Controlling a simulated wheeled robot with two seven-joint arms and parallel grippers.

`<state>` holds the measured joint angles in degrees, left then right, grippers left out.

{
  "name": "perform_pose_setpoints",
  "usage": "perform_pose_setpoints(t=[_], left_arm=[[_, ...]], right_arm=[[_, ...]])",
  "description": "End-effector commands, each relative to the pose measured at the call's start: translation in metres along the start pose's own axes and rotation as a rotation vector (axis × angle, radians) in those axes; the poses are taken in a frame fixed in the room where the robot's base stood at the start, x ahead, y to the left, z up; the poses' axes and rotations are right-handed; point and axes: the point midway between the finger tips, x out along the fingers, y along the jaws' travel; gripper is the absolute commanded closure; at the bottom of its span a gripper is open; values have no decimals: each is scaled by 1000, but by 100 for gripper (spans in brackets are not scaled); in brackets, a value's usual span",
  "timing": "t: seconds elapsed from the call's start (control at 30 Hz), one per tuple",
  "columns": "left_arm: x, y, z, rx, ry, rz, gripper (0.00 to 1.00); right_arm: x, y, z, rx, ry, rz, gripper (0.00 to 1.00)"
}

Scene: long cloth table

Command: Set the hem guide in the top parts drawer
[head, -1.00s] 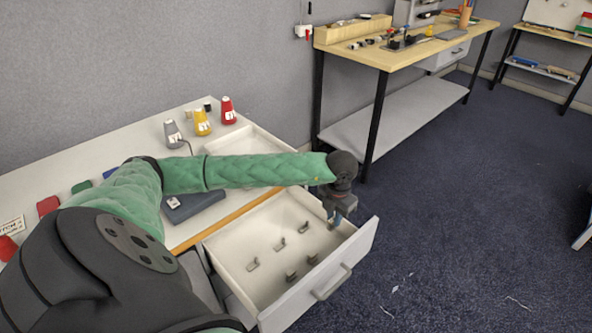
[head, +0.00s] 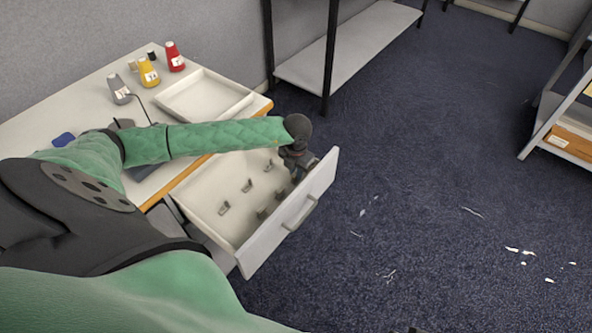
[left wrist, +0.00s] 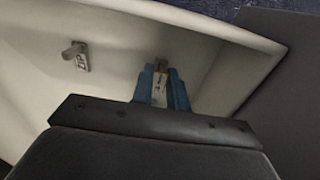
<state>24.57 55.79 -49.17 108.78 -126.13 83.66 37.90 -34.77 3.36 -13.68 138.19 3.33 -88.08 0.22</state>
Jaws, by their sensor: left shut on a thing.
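The top parts drawer (head: 268,236) is pulled open under the white table, with several small grey parts standing inside. My left gripper (head: 297,176) reaches down into its far right corner, by the front panel. In the left wrist view its blue fingers (left wrist: 162,78) are shut on a small part with a pale label, which I take as the hem guide (left wrist: 159,93). The fingers hide most of it, and I cannot tell whether it touches the drawer floor. A metal part labelled ZIP (left wrist: 75,57) stands to the left. My right gripper is not in view.
On the table are a white tray (head: 203,97) and grey (head: 119,90), yellow (head: 148,73) and red (head: 174,57) cones. The drawer's walls and front panel stand close around the gripper.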

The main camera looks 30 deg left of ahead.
Motion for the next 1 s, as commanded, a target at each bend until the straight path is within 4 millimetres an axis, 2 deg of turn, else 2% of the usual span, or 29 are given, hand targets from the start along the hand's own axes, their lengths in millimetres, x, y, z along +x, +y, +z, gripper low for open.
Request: perform_pose_setpoints(t=[0.2,0.23,0.33,0.73,0.87,1.0], left_arm=[[3,0,0,0,0,0,100],[2,0,0,0,0,0,81],[2,0,0,0,0,0,63],[-3,0,0,0,-1,0,63],[-19,0,1,0,-3,-1,63],[-45,0,1,2,-3,0,63]], right_arm=[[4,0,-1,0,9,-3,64],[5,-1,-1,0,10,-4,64],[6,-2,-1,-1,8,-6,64],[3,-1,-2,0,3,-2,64],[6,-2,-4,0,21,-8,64],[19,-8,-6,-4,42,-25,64]])
